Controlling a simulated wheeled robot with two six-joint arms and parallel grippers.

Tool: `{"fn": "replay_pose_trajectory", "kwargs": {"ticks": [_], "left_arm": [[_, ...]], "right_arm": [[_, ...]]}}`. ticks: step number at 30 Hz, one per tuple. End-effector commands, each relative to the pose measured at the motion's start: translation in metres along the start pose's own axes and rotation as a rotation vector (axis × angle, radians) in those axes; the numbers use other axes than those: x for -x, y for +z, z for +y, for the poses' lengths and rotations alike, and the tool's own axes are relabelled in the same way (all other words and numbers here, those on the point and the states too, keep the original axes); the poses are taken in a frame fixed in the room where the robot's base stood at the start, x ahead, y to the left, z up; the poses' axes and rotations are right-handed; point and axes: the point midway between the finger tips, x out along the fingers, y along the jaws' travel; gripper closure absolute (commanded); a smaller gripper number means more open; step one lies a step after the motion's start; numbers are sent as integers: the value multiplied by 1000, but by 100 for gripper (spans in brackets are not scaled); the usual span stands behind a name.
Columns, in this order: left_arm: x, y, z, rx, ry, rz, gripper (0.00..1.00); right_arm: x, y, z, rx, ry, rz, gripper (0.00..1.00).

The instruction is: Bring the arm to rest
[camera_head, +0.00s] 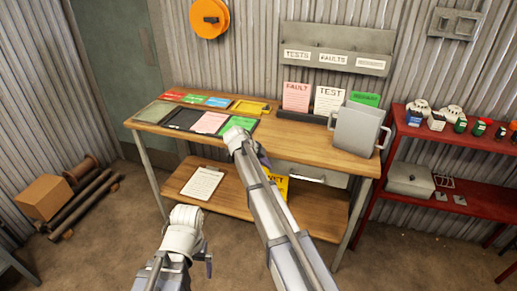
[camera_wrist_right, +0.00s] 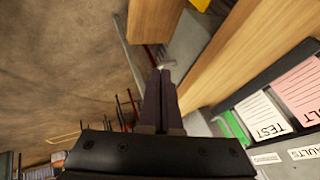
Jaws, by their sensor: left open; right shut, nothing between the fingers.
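My right arm (camera_head: 270,205) reaches up over the front of the wooden workbench (camera_head: 300,146). Its gripper, mostly hidden behind the wrist in the head view, shows dark fingers (camera_head: 263,158) near the bench's front edge. In the right wrist view the right gripper (camera_wrist_right: 160,82) is shut and empty, its two dark fingers together. My left arm (camera_head: 183,238) is low in front of the bench, bent, over the floor. The left gripper (camera_head: 209,264) shows only as a small dark part beside the wrist; it is open, with nothing seen in it.
Coloured cards and trays (camera_head: 205,118) lie on the bench. A grey metal container (camera_head: 358,130) stands at its right end. A clipboard (camera_head: 202,183) lies on the lower shelf. A red shelf (camera_head: 450,140) stands right; a cardboard box (camera_head: 44,197) and pipes lie left.

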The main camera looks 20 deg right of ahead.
Motion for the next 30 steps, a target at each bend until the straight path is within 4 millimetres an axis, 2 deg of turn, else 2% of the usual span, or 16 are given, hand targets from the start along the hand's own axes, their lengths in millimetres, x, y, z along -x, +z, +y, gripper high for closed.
{"fn": "replay_pose_trajectory", "kwargs": {"ticks": [5,8,17,24,27,30], "left_arm": [[1,0,0,0,0,0,0],[5,0,0,0,0,0,0],[22,1,-2,0,0,0,0],[35,2,-3,0,0,0,0],[38,2,-4,0,0,0,0],[41,2,-4,0,0,0,0]], "right_arm": [[5,1,9,47,7,-10,100],[19,3,36,197,25,-42,100],[85,8,165,1021,57,-251,100],[134,-3,266,1697,-24,-457,100],[150,-9,299,1933,-81,-534,100],[162,-15,324,2116,-136,-595,100]]}}
